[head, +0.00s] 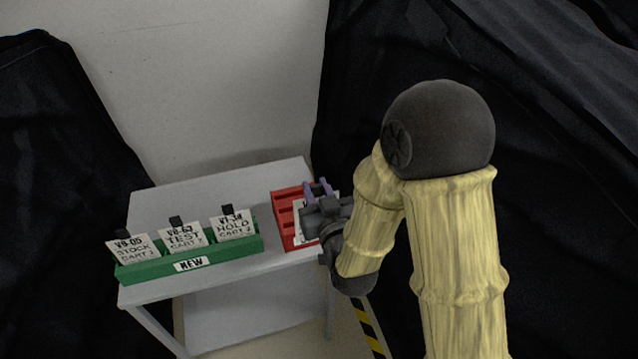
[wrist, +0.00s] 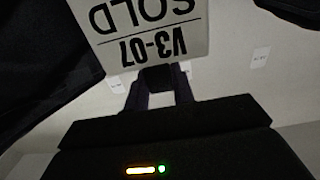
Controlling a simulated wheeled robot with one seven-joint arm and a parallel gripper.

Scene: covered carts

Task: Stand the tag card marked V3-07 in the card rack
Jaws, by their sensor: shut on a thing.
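The tag card marked V3-07 (wrist: 150,28) fills the upper middle of the wrist view, upside down there, with "SOLD" above the number. My gripper (wrist: 157,75) is shut on the dark tab at the card's edge. In the head view my gripper (head: 320,190) is over the red slotted rack (head: 282,212) at the table's right end. A white card edge (head: 299,232) shows beside it at the rack, mostly hidden by my gripper and wrist. I cannot tell whether the card is in a slot or above it.
A green holder (head: 245,246) labelled NEW stands along the table's front left, with cards for STOCK (head: 135,250), TEST (head: 181,238) and HOLD (head: 232,227). The grey table (head: 200,203) is clear behind it. Black draped covers (head: 550,190) flank the table.

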